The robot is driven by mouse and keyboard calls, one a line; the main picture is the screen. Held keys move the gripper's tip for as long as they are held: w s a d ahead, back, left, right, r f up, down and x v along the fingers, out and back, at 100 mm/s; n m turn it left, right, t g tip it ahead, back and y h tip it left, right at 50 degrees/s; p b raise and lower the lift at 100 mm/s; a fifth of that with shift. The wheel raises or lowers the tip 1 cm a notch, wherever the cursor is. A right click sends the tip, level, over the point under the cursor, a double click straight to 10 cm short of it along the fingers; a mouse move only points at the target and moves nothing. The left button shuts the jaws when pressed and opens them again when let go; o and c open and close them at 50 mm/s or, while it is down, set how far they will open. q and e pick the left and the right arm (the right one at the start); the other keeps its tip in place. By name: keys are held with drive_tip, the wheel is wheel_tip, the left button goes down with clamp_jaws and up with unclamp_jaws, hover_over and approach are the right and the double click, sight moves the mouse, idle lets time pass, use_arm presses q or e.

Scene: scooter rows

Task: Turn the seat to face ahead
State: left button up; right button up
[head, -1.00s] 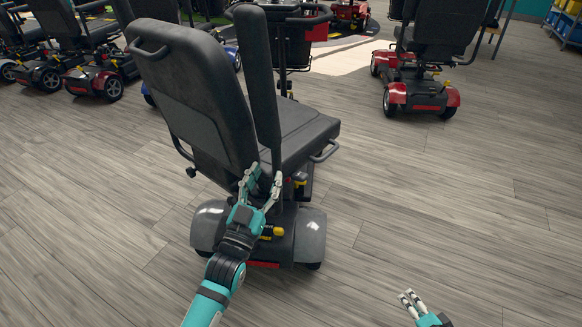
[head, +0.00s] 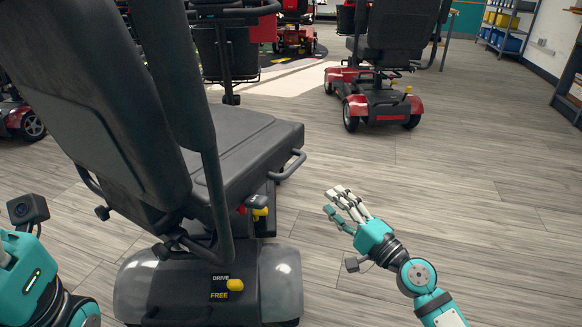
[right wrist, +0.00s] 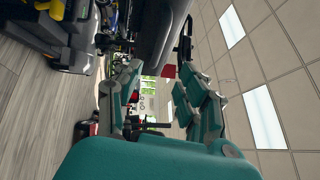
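The dark grey seat stands large at the left of the head view, with its cushion (head: 245,150) pointing away and to the right of the scooter base (head: 282,285). Its backrest (head: 85,90) is nearest me, and one armrest (head: 180,70) is raised beside it. A yellow-tipped lever (head: 260,212) shows under the cushion's right side. My right gripper (head: 338,203) is open and empty, right of the cushion and apart from it; its spread fingers also show in the right wrist view (right wrist: 160,105). My left gripper's body (head: 20,275) is at the lower left, fingers out of frame.
A yellow DRIVE/FREE lever (head: 235,285) is on the scooter's rear. The tiller basket (head: 228,52) stands beyond the seat. A red scooter (head: 375,95) is parked farther off, and shelves (head: 508,25) stand at the back right. Floor to the right is clear.

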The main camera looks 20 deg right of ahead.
sight(295, 168)
drive_tip(key=x, duration=1.4)
drive_tip(key=shift+w+a+p, duration=0.1)
drive_tip(key=shift+w+p, duration=0.15)
drive_tip(key=shift+p, duration=0.15)
clamp_jaws()
drive_tip(key=shift+f, duration=0.1)
